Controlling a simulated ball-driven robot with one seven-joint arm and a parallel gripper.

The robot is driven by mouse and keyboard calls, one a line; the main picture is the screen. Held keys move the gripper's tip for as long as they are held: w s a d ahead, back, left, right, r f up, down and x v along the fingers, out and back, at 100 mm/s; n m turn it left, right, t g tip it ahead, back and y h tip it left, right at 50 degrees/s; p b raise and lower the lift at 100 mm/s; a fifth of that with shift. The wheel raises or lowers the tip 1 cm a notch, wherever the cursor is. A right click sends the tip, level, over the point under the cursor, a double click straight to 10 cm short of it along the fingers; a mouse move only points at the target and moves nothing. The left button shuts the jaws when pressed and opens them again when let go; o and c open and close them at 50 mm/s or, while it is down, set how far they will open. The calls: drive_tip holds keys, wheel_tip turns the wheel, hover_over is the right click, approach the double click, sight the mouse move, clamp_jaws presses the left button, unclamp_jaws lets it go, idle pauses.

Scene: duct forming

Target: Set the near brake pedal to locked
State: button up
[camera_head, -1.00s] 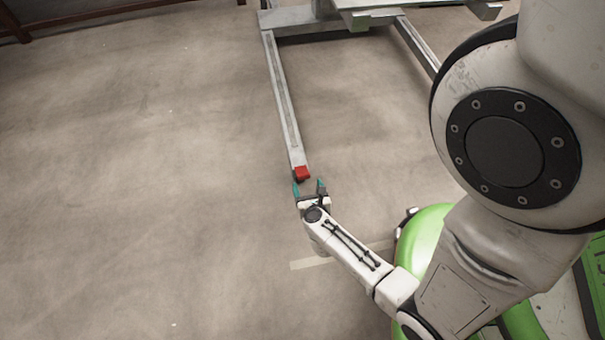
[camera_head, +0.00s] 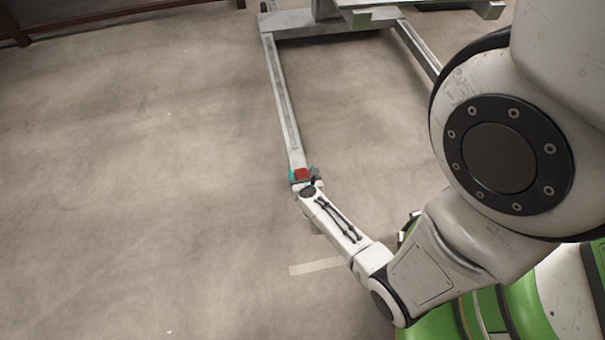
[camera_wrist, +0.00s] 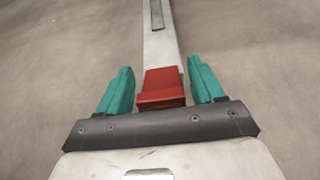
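The near brake pedal is a red block at the near end of a long grey leg (camera_head: 284,110). The pedal (camera_head: 301,174) shows small in the head view, and the pedal (camera_wrist: 161,88) shows large in the wrist view. My gripper (camera_head: 303,175) is at the pedal, with its teal fingers (camera_wrist: 160,85) on either side of it. The fingers are open, and a small gap shows between the pedal and each finger, wider on the left. The pedal's front face looks darker than its top. Its underside is hidden.
The leg runs back to a grey frame (camera_head: 290,22) at the top. A second leg (camera_head: 418,50) lies to the right. Bare concrete floor is open to the left and between the legs. A pale strip (camera_head: 316,266) marks the floor near my arm.

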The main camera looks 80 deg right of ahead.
clamp_jaws()
idle(0.4)
drive_tip(key=shift+f, duration=0.1)
